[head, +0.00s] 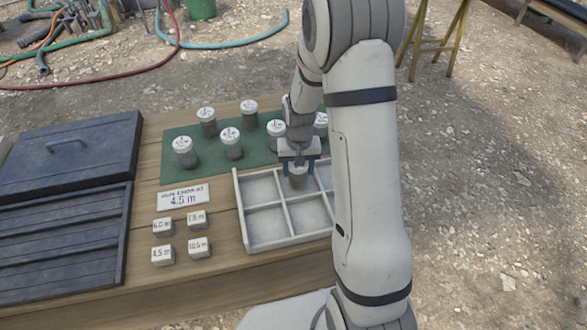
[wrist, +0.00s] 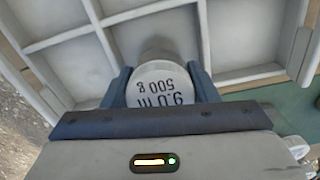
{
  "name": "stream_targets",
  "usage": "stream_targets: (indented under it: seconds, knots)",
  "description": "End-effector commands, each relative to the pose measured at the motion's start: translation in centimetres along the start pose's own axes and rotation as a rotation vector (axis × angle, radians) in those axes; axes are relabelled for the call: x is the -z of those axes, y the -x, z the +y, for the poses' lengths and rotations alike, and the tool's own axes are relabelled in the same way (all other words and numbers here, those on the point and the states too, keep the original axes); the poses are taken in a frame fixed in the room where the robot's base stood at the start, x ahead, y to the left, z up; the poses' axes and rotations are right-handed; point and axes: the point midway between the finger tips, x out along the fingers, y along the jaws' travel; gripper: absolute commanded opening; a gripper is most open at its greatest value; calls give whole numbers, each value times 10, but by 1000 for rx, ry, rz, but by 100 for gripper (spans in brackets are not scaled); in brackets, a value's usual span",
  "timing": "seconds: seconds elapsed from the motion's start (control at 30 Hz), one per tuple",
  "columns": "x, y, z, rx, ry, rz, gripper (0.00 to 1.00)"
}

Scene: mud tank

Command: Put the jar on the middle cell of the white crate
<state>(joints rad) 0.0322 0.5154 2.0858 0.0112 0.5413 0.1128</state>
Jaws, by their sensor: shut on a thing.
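My gripper (head: 298,158) is shut on a jar (head: 298,181) with a white lid. The white crate (head: 241,215) is divided into cells in two rows. The jar is at the middle cell of the row nearer the green mat, between two dividers of the crate (wrist: 205,40). I cannot tell whether its base touches the cell floor. My arm hides the crate's right part in the head view. The cells I can see look empty otherwise.
Several white-lidded jars (head: 184,152) stand on a green mat (head: 205,172) behind the crate. A dark case (head: 65,160) lies at the table's left.

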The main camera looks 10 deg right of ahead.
Motion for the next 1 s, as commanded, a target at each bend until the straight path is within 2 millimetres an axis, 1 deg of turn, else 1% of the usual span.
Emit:
stream_targets:
  seconds: [0.37,0.4,0.63,0.87,1.0]
  knots:
    - [1,-6,0,0,-1,3,14]
    - [1,-5,0,0,-1,2,56]
    - [1,-5,1,0,-1,2,75]
    - [1,-4,1,0,-1,2,75]
    - [1,4,1,0,-2,4,75]
